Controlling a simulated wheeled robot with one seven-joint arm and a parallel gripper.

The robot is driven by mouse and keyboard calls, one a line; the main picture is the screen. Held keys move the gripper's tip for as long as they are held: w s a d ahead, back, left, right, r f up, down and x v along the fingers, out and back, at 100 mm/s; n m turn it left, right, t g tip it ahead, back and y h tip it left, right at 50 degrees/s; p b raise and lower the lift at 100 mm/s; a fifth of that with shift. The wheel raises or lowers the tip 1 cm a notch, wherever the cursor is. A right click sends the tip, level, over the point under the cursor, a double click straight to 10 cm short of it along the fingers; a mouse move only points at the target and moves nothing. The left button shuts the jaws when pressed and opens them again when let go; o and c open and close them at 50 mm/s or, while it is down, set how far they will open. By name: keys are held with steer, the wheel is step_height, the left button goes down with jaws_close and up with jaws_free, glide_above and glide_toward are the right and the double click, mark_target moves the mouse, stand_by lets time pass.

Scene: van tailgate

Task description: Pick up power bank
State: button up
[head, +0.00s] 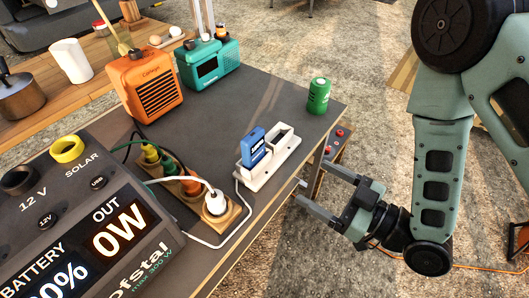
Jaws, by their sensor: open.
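A blue power bank (252,147) stands upright in one slot of a white two-slot dock (262,174) near the right edge of the dark tabletop. The slot to its right is empty. A white cable runs from the dock. My gripper (312,188) is open and empty, off the table's right edge, with its fingers pointing left toward the dock. A clear gap lies between the fingers and the power bank.
A green can (319,96) stands behind the dock near the table's corner. A power strip (182,176) with several plugs lies to the left. A large power station (85,225) fills the front left. An orange heater (146,83) and a teal radio (208,62) stand at the back.

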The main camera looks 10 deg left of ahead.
steer(key=b, duration=0.4)
glide_toward(258, 149)
steer(key=a+b, duration=0.1)
steer(key=b, duration=0.5)
steer(key=shift+w+f+b, duration=0.1)
steer(key=shift+f+b, duration=0.2)
steer(key=shift+a+b, duration=0.1)
steer(key=shift+b, duration=1.05)
steer(key=x, duration=0.3)
steer(key=shift+w+a+r+p, duration=0.2)
steer(key=shift+a+r+p, duration=0.15)
steer(key=shift+a, duration=0.05)
steer(key=shift+x, duration=3.05)
steer(key=shift+f, duration=0.15)
steer(key=c, duration=1.2)
steer(key=shift+c, duration=0.5)
